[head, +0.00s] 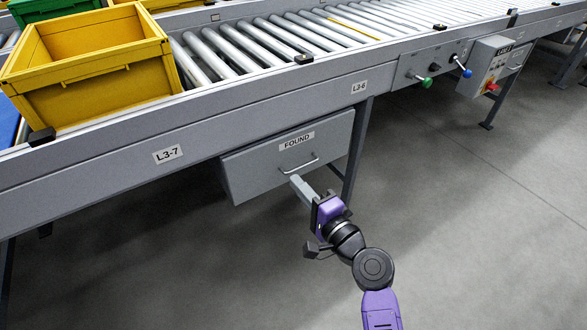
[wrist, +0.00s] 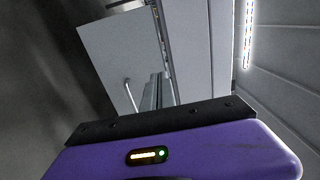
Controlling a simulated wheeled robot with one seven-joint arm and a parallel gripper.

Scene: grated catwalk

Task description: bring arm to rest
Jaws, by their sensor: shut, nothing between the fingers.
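My gripper (head: 295,180) is at the end of my purple and black arm, in front of the grey drawer (head: 245,172) labelled FOUND under the conveyor. Its grey fingers are shut with nothing between them. In the head view the fingertips overlap the drawer front just below the left part of its handle (head: 301,165); I cannot tell whether they touch it. In the wrist view the fingers (wrist: 152,92) show beyond the purple gripper body, with the drawer (wrist: 118,50) and its handle (wrist: 128,92) to their left. The drawer appears shut in the head view.
A roller conveyor (head: 250,95) runs across above the drawer, with a yellow crate (head: 95,85) on it at the left. A control box with a red knob (head: 491,86) hangs at the right. A support leg (head: 357,150) stands beside the drawer. The floor (head: 470,230) at right is clear.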

